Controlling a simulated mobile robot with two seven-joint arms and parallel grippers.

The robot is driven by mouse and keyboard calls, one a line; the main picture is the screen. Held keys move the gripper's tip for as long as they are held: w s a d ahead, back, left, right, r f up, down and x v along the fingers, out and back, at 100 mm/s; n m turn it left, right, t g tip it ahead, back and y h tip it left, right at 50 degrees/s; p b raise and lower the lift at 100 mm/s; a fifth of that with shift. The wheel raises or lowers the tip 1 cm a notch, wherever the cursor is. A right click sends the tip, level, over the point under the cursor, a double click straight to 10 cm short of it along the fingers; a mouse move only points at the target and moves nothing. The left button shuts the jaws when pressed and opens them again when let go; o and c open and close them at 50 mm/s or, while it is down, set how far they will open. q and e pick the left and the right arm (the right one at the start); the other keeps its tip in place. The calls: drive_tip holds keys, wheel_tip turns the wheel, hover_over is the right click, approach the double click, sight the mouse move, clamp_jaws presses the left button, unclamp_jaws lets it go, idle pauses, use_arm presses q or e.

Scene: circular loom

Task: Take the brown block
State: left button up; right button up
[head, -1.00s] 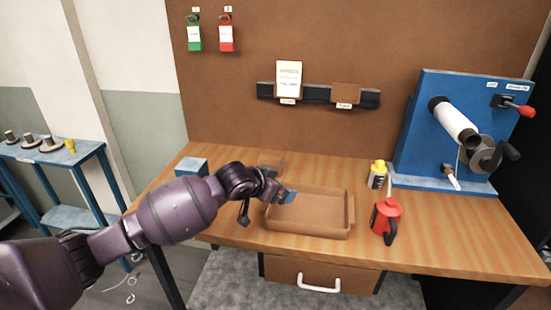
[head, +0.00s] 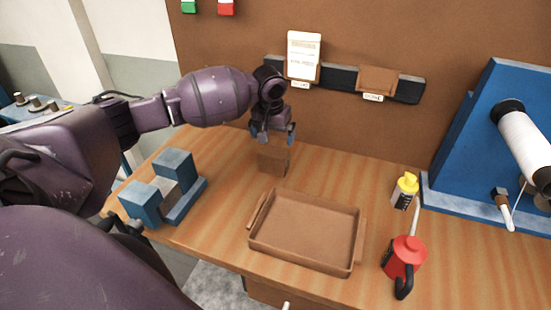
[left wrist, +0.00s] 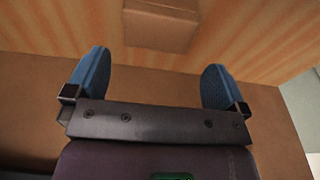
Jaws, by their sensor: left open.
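The brown block (head: 272,161) stands on the wooden table near the back board, behind the brown tray. In the left wrist view the block (left wrist: 160,26) is at the top middle, just beyond the fingertips. My left gripper (head: 274,134) points down over the block, and its blue fingertips overlap the block's upper edge in the head view. In the left wrist view the gripper (left wrist: 158,66) has its fingers wide apart with nothing between them. I cannot tell the exact gap to the block. My right gripper is not clearly seen.
The empty brown tray (head: 262,238) lies in front of the block. A blue notched fixture (head: 185,207) stands at the left. A yellow-capped bottle (head: 404,192), a red can (head: 404,258) and a blue machine (head: 483,125) are at the right. A rail (head: 340,82) with cards runs behind.

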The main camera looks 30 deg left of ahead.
sight(274, 151)
use_arm(q)
drive_tip(key=shift+w+f, duration=0.1)
drive_tip(key=shift+f, duration=0.85)
drive_tip(key=shift+w+f, duration=0.15)
drive_tip(key=shift+f, duration=1.3)
drive_tip(key=shift+w+f, duration=0.1)
drive_tip(key=shift+f, duration=1.3)
use_arm(e)
drive_tip(key=shift+w+a+r, duration=0.1)
drive_tip(key=shift+w+r, duration=0.25)
drive_tip(key=shift+w, duration=0.1)
drive_tip(key=shift+s, duration=0.1)
use_arm(q)
drive_tip(key=shift+r, duration=0.1)
drive_tip(key=c, duration=0.9)
use_arm(e)
drive_tip(key=shift+s+f, duration=0.4)
drive_tip(key=shift+s, duration=0.05)
